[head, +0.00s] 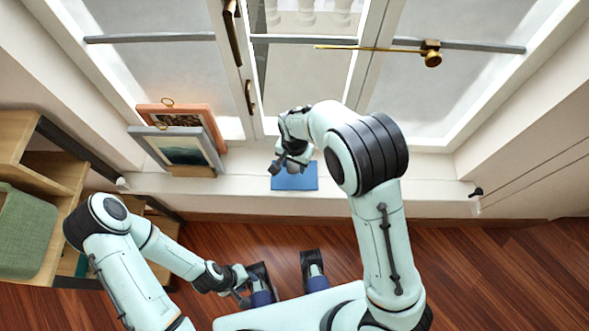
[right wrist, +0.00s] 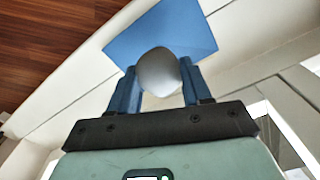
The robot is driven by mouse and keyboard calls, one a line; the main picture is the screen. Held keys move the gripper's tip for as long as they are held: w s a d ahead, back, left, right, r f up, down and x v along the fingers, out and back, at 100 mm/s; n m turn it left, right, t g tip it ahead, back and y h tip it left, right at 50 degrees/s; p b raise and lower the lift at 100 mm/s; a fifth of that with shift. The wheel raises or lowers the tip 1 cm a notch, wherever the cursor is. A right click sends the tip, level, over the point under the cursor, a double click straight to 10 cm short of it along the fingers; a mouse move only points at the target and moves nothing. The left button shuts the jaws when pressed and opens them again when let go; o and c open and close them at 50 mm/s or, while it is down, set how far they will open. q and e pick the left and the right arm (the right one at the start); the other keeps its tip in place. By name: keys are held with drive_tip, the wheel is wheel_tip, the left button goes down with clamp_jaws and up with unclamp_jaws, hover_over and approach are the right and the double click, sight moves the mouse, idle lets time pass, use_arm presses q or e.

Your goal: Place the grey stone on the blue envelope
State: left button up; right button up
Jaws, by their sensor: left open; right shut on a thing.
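The blue envelope (head: 296,181) lies flat on the white window sill in the head view, and its blue sheet (right wrist: 150,32) shows beyond the fingertips in the right wrist view. The grey stone (right wrist: 158,72) is rounded and smooth. My right gripper (right wrist: 157,80) is shut on the stone, one blue finger on each side. In the head view my right gripper (head: 283,167) is over the left part of the envelope. I cannot tell whether the stone touches it. My left gripper (head: 254,288) is open and empty, low over the floor near my base.
Two framed pictures, one grey-framed (head: 178,150) and one orange-framed (head: 190,112), lean left of the envelope. The window (head: 300,70) rises behind the sill. A wooden shelf (head: 25,140) with a green box (head: 25,235) stands at the left.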

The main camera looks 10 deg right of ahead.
sight(295, 170)
drive_tip(key=shift+f+b, duration=0.35)
drive_tip(key=shift+f, duration=1.95)
drive_tip(key=shift+f, duration=0.15)
drive_tip(key=o, duration=1.1)
drive_tip(key=shift+o, duration=0.2)
wheel_tip(295, 170, up, 12)
drive_tip(key=shift+r+p, duration=0.2)
drive_tip(key=shift+p, duration=0.8)
